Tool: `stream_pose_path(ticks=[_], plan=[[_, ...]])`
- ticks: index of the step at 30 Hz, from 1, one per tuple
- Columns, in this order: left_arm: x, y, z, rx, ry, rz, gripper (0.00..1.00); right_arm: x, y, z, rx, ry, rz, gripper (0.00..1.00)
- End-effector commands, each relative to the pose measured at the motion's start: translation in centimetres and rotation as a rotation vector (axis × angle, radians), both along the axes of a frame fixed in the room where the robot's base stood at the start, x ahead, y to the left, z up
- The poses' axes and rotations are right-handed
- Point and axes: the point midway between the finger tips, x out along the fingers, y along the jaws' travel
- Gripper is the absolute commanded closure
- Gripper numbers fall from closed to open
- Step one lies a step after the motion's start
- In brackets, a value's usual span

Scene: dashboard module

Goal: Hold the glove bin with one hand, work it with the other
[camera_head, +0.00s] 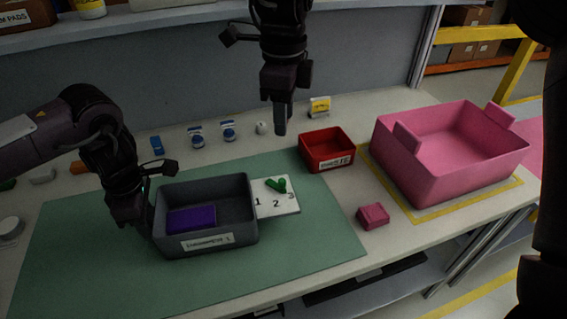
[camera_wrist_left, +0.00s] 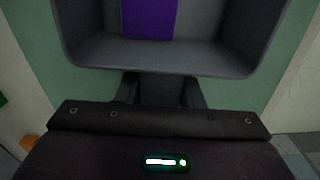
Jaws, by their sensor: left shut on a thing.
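The glove bin, an open grey bin (camera_head: 207,239) with a white label I cannot read fully, stands on the green mat. A flat purple block (camera_head: 190,219) lies inside it at the left; the bin's near wall and the purple block (camera_wrist_left: 149,18) also show in the left wrist view. My left gripper (camera_head: 146,228) is shut on the bin's left wall; its fingertips are partly hidden. My right gripper (camera_head: 281,122) hangs above the table behind and right of the bin, pointing down, apart from everything. Its fingers are edge-on, so its opening is unclear.
A white card (camera_head: 287,206) numbered 1, 2, 3 with a green piece (camera_head: 276,185) on it adjoins the bin's right side. A red bin (camera_head: 327,160), a pink block (camera_head: 373,216) and a large pink crate (camera_head: 425,187) stand to the right. Small bottles line the back. The front mat is clear.

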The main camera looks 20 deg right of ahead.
Motion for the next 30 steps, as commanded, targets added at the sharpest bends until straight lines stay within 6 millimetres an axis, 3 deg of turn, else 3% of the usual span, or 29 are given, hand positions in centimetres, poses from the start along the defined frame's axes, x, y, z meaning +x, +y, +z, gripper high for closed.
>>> stream_pose_path(ticks=[6, 20, 30], plan=[[-0.2, -0.1, -0.4, -0.001, 0.005, -0.003, 1.00, 0.0, 0.0, 1.0, 0.000, -0.002, -0.001, 0.63], [-0.2, -0.1, -0.3, -0.001, 0.005, -0.003, 1.00, 0.0, 0.0, 1.3, 0.000, -0.002, -0.001, 0.63], [-0.2, -0.1, -0.4, -0.001, 0.005, -0.002, 1.00, -0.3, 0.2, 6.4, -0.004, -0.008, -0.003, 0.63]])
